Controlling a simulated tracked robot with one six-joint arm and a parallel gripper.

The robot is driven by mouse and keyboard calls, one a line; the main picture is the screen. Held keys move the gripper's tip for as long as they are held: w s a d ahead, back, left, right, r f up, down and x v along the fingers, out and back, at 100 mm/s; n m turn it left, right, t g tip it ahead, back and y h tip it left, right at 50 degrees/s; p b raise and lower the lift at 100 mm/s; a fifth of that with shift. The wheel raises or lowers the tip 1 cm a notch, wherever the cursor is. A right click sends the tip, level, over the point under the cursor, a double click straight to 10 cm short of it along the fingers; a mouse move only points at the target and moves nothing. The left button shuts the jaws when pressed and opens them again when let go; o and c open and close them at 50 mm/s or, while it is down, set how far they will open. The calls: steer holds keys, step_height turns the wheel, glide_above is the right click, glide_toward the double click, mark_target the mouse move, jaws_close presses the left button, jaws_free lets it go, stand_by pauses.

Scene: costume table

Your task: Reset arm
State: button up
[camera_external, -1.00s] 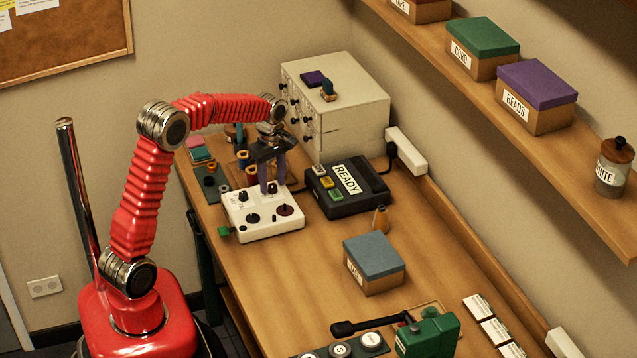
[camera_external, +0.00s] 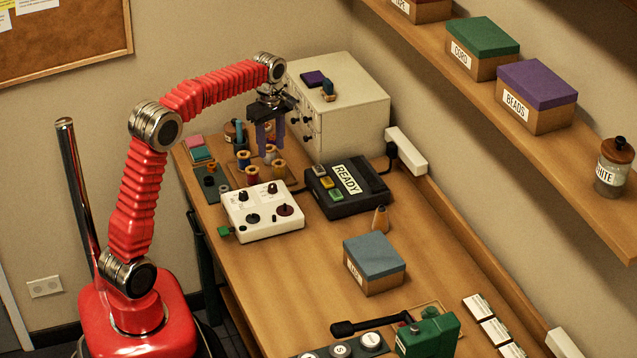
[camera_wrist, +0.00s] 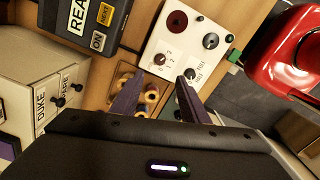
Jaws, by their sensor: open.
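My gripper (camera_external: 270,136) hangs over the back of the table, above several thread spools (camera_external: 262,163), with its two purple fingers pointing down. The fingers are apart and nothing shows between them. In the wrist view my gripper (camera_wrist: 155,97) shows both fingers spread, with the spools (camera_wrist: 150,95) on their tray beneath. My red arm is raised and bent, reaching from its base at the left. The white control box (camera_external: 262,212) with dark knobs sits in front of the spools, apart from the fingers.
A cream drawer cabinet (camera_external: 345,105) stands close at the gripper's right. The black READY box (camera_external: 347,188) sits right of the control box. A shelf (camera_external: 500,95) runs along the right wall.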

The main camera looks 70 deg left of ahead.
stand_by(0.5)
steer(key=s+d+f+m+t, duration=0.2)
steer(key=s+d+m+t, duration=0.3)
steer(key=s+d+m, duration=1.6)
steer(key=s+d, duration=0.1)
steer(key=d, duration=0.4)
steer(key=shift+s+d+f+t, duration=0.15)
steer(key=shift+s+d+t, duration=0.15)
steer(key=shift+s, duration=0.05)
steer(key=shift+c, duration=0.5)
stand_by(2.1)
